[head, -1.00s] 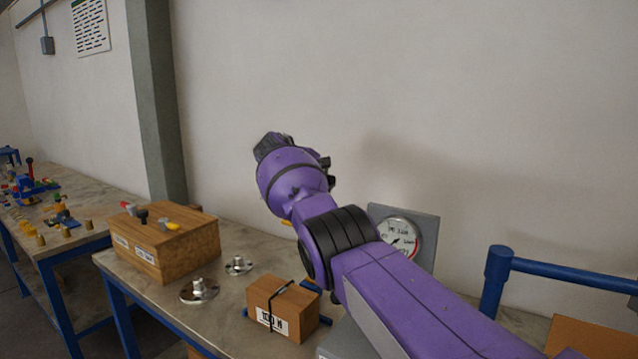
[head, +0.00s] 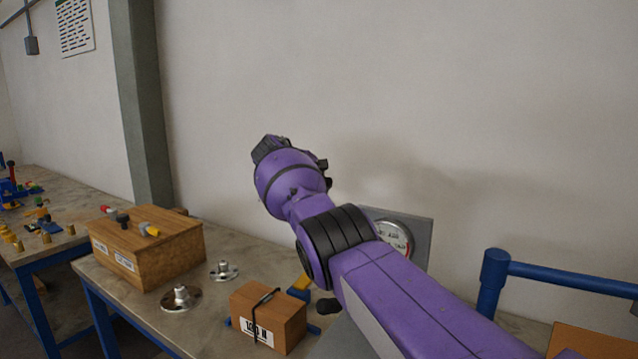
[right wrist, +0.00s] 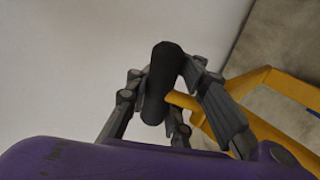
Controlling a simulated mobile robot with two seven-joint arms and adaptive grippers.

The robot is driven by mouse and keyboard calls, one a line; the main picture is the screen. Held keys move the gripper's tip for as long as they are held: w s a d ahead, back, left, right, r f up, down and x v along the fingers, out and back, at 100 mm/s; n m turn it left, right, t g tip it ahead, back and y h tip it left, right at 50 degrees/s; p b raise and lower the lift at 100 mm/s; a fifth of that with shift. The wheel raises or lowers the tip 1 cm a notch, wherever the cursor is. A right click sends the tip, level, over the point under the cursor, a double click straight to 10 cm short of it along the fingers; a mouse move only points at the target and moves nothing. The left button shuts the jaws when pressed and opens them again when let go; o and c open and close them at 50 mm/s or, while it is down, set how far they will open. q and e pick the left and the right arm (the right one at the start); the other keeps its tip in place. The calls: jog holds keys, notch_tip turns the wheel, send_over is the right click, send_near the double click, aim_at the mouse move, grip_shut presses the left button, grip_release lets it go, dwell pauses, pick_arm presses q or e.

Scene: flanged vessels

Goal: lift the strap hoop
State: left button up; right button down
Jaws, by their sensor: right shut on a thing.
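My right gripper (right wrist: 166,78) shows in the right wrist view, its dark fingers closed around a black cylindrical grip (right wrist: 158,100). The grip joins a yellow bar frame (right wrist: 262,112) at its right. I cannot tell for sure whether this is the strap hoop. In the head view my right arm covers the middle, and its fingers and the held grip cannot be made out there. A wooden block (head: 283,320) with a white label and a dark strap (head: 256,310) around it stands on the bench, apart from the arm. My left gripper is not in view.
A larger wooden box (head: 150,265) and two metal flanges (head: 181,298) (head: 223,270) stand on the bench left of the block. A dial gauge (head: 392,238) stands behind my arm. A blue rail (head: 560,270) is at the right. The wall is behind.

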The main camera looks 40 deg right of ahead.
jog(key=c, duration=1.8)
grip_release()
jog(key=shift+r, duration=0.55)
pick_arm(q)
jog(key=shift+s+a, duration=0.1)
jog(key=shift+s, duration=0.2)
pick_arm(e)
jog(key=shift+f, duration=0.1)
jog(key=shift+f, duration=0.2)
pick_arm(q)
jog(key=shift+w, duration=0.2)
pick_arm(e)
jog(key=v, duration=1.2)
jog(key=shift+s, duration=0.1)
